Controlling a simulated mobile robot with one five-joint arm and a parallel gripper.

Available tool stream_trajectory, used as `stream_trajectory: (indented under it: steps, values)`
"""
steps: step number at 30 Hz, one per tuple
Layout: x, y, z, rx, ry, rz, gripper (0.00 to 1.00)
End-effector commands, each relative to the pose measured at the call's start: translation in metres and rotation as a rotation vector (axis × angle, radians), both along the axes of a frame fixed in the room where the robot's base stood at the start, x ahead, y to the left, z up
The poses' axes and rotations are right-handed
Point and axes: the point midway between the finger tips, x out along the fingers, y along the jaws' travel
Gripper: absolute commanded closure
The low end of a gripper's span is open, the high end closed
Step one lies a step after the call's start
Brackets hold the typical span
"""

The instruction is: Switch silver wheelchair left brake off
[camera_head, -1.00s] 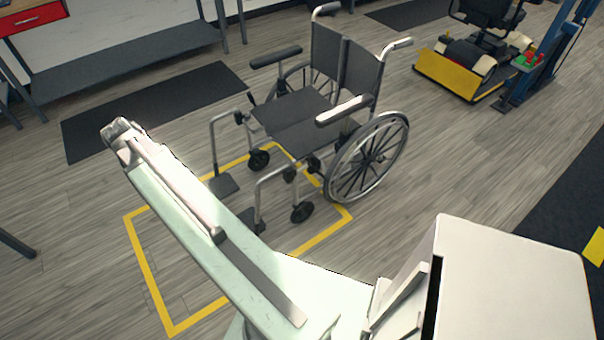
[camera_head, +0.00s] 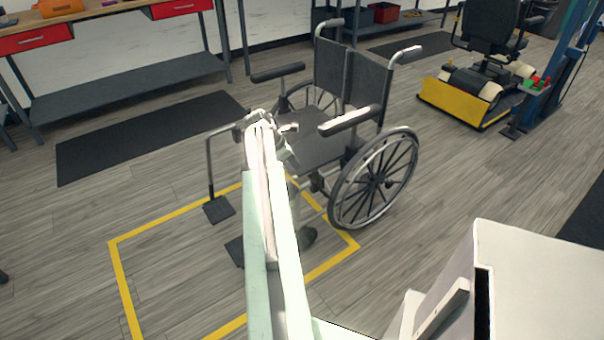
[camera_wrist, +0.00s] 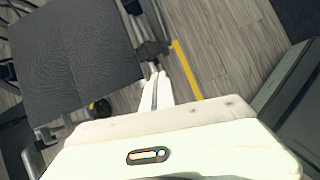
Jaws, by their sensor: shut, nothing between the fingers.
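The silver wheelchair (camera_head: 372,188) stands on the floor with its front toward me, angled to the lower left. Its dark seat (camera_wrist: 75,60) fills the upper left of the wrist view. My gripper (camera_head: 287,155) is over the front edge of the seat in the head view. In the wrist view my gripper (camera_wrist: 155,76) is shut and empty, its fingers pointing at the seat's side edge. A dark fitting (camera_wrist: 152,48) on the frame shows just beyond the fingertips; I cannot tell whether it is the brake or whether they touch. My arm hides part of the front frame.
A yellow floor outline (camera_head: 180,216) runs under the wheelchair's front. The footrests (camera_head: 219,209) stick out toward me. A workbench (camera_head: 110,14) stands at the back left. A scooter (camera_head: 480,80) is at the back right. Open floor lies right of the wheelchair.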

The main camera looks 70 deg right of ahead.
Motion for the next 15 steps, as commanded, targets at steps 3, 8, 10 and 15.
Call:
stream_trajectory:
  steps: [3, 8, 10, 15]
  values:
    - [-0.003, -0.004, -0.014, 0.000, 0.000, -0.001, 1.00]
    - [-0.011, -0.015, -0.041, 0.000, -0.001, -0.003, 1.00]
    - [-0.015, -0.020, -0.054, 0.000, -0.001, -0.001, 1.00]
    - [-0.025, -0.033, -0.080, -0.001, -0.002, -0.001, 1.00]
